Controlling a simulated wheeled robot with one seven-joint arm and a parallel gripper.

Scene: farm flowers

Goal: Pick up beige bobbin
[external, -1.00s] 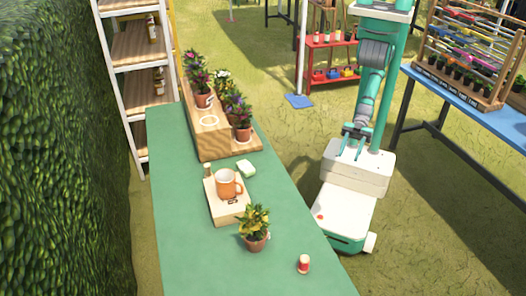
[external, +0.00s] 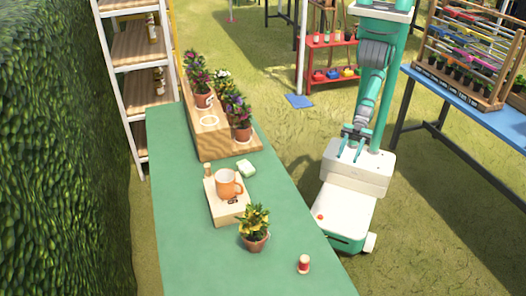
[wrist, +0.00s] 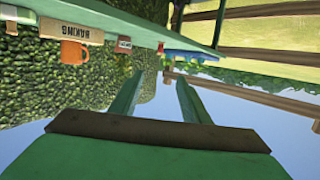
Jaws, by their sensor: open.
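A small beige-brown bobbin-like piece (external: 207,169) stands on the green table, just behind the wooden box (external: 229,209) with the orange mug. I take it as the beige bobbin, though it is small in the picture. A red and white bobbin (external: 303,264) stands apart near the table's front right. My gripper (external: 351,153) hangs over my base, right of the table and well away from both. In the wrist view my gripper (wrist: 158,95) has its two fingers spread with nothing between them.
The orange mug (external: 228,184) sits on the box. A pale green and white block (external: 246,168) lies beside it. A potted yellow plant (external: 255,229) stands in front. A wooden stand (external: 215,135) with potted flowers fills the back. The wrist view is upside down, with the mug (wrist: 75,52) at left.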

